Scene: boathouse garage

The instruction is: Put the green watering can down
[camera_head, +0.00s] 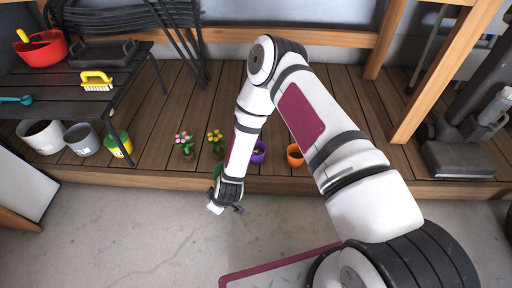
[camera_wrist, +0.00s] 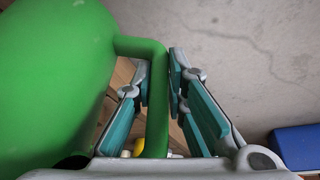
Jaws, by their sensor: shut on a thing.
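The green watering can (camera_wrist: 60,80) fills the left of the wrist view. Its handle (camera_wrist: 157,100) runs between the two teal finger pads of my gripper (camera_wrist: 160,88), which is shut on it. In the head view only a small green piece of the can (camera_head: 217,171) shows behind my gripper (camera_head: 226,207), close to the front edge of the wooden deck. The can's base is hidden, so I cannot tell whether it touches anything.
The wooden deck (camera_head: 215,90) holds potted flowers (camera_head: 185,143), a purple pot (camera_head: 259,152) and an orange pot (camera_head: 294,155). A dark table (camera_head: 60,95) with a red bowl (camera_head: 40,48) and yellow brush (camera_head: 97,81) stands left. Concrete floor (camera_head: 130,230) lies in front; a blue object (camera_wrist: 297,147) shows at lower right.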

